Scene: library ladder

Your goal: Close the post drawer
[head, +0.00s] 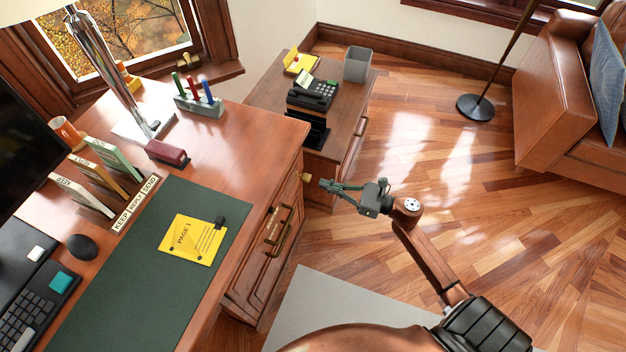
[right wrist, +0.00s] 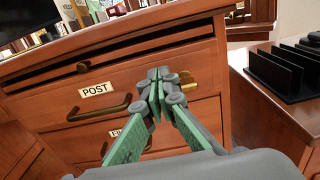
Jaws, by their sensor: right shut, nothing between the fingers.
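The post drawer (right wrist: 135,88) is in the desk front in the right wrist view, with a white POST label (right wrist: 97,89) and a dark bar handle (right wrist: 98,111). I cannot tell how far its front stands out from the desk. My right gripper (head: 322,183) is beside the desk's drawer side in the head view. Its green-padded fingers are shut and empty. In the right wrist view the fingertips (right wrist: 158,75) are in front of the right part of the drawer front; whether they touch it is unclear. My left gripper is out of view.
A lower drawer with a partly hidden label (right wrist: 117,132) is under the post drawer. A brass knob (head: 306,177) shows close to my right fingertips. A side cabinet (head: 345,115) with a black phone (head: 313,92) stands behind.

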